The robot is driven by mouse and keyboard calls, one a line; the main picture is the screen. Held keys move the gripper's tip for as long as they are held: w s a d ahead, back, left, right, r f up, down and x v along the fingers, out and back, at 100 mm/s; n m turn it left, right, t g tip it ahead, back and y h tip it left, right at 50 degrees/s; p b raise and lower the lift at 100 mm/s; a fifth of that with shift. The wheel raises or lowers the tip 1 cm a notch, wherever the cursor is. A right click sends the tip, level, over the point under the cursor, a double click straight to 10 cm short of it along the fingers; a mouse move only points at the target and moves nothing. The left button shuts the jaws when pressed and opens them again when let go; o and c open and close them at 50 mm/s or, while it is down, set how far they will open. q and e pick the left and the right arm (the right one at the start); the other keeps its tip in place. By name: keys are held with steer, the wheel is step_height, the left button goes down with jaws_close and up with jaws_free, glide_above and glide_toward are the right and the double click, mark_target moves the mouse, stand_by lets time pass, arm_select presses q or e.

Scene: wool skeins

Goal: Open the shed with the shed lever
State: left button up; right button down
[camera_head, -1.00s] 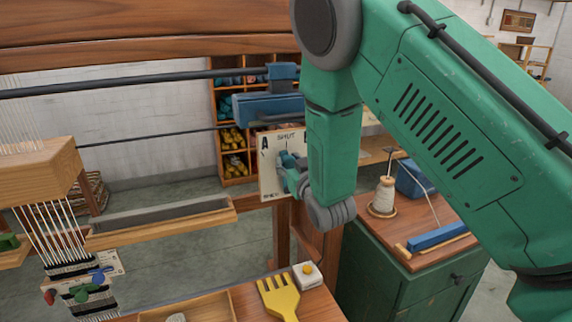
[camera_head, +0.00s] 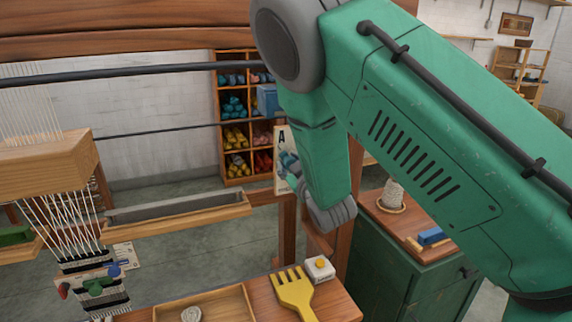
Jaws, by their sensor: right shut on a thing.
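A pale card (camera_head: 280,141) marked with a large A is fixed on the loom's right side; my forearm hides most of it. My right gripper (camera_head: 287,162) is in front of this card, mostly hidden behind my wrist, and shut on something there. It appears to be the shed lever, but the lever itself is hidden. White warp threads (camera_head: 62,222) run from a wooden bar (camera_head: 45,168) down to a striped woven band (camera_head: 92,280). I cannot tell whether the threads are parted into a clear shed. My left gripper is out of view.
A yellow comb (camera_head: 291,288), a small white box (camera_head: 319,268) and a wooden tray (camera_head: 246,306) are at the front. A green cabinet (camera_head: 395,285) with a cone of yarn (camera_head: 391,195) stands at right. Yarn shelves (camera_head: 217,110) are behind.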

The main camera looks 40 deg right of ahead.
steer(key=shift+s+f, duration=0.15)
steer(key=c, duration=1.3)
jaws_free()
steer(key=shift+o, duration=0.7)
steer(key=v, duration=1.2)
steer(key=shift+d+f, duration=0.1)
